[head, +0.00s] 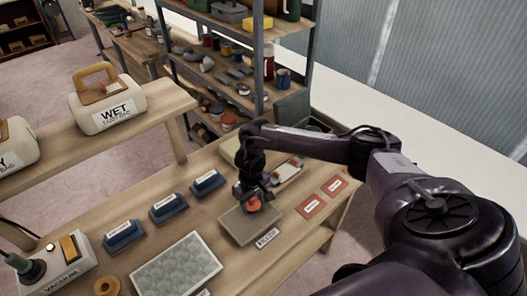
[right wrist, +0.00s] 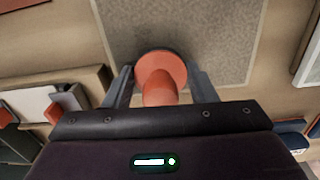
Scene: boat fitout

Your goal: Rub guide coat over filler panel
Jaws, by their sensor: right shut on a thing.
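My right gripper (head: 252,197) is over the panel's upper right part, shut on an orange-red knobbed applicator (head: 253,205). In the right wrist view the applicator (right wrist: 160,72) shows a round base and a knob between the fingers (right wrist: 160,90). Its base lies over the panel's near edge there; I cannot tell whether it touches. My left gripper is out of view.
Several blue sanding blocks (head: 168,208) lie left of the panel. A pale perforated sheet (head: 176,268) is in front. Two red sheets (head: 311,206) lie to the right. A tray (head: 288,172) sits behind my gripper.

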